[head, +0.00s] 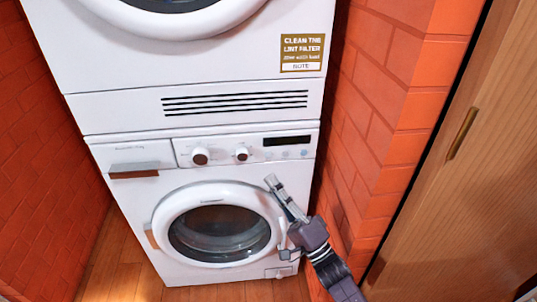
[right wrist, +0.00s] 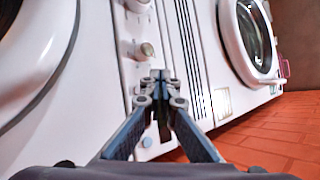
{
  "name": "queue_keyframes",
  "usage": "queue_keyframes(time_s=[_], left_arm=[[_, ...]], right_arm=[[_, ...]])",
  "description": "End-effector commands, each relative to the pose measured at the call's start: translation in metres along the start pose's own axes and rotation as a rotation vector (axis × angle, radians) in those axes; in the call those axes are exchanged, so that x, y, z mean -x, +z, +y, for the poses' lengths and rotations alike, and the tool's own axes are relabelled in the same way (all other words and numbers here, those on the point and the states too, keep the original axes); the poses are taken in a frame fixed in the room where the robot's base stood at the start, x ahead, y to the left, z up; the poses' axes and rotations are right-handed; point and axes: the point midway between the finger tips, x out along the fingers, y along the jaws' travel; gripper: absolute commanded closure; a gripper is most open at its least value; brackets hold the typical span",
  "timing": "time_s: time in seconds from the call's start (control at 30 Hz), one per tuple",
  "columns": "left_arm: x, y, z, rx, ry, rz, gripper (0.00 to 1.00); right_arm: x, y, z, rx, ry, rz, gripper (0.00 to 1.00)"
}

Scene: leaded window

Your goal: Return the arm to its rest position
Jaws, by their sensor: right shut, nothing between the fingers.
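My right gripper (head: 287,200) is in front of the lower washing machine, at the right side of its round door. In the right wrist view my right gripper (right wrist: 162,76) is shut, with its fingertips together and nothing between them. Its fingers point toward the control panel, near a knob (right wrist: 146,50). I cannot tell whether it touches the machine. My right arm (head: 332,274) comes in from the lower right. My left gripper is not in view.
The white washing machine (head: 125,225) has a closed door (head: 218,233) and stands under a dryer (head: 110,60). Orange brick walls (head: 385,120) flank the stack closely. A wooden door (head: 480,160) with a slim handle (head: 462,133) is at the right. Wooden floor (head: 118,270) shows in front.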

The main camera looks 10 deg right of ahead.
Motion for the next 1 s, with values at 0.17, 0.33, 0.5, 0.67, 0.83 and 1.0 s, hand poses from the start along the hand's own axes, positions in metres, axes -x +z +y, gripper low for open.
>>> queue_keyframes(time_s=[0.17,0.33,0.5,0.67,0.83,1.0], left_arm=[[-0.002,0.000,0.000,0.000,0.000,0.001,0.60],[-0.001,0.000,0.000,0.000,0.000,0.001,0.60],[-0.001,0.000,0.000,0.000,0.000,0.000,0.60],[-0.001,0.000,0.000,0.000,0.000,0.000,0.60],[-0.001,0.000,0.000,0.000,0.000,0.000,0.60],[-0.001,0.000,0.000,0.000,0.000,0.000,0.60]], right_arm=[[0.001,0.001,0.000,0.000,0.000,0.000,1.00],[0.001,0.000,0.000,0.000,0.000,0.000,1.00],[0.003,-0.002,0.004,0.019,0.021,0.014,1.00],[0.020,-0.017,0.034,0.167,0.186,0.099,1.00],[0.072,-0.037,0.086,0.421,0.531,0.158,1.00],[0.147,-0.039,0.127,0.634,0.903,0.075,1.00]])
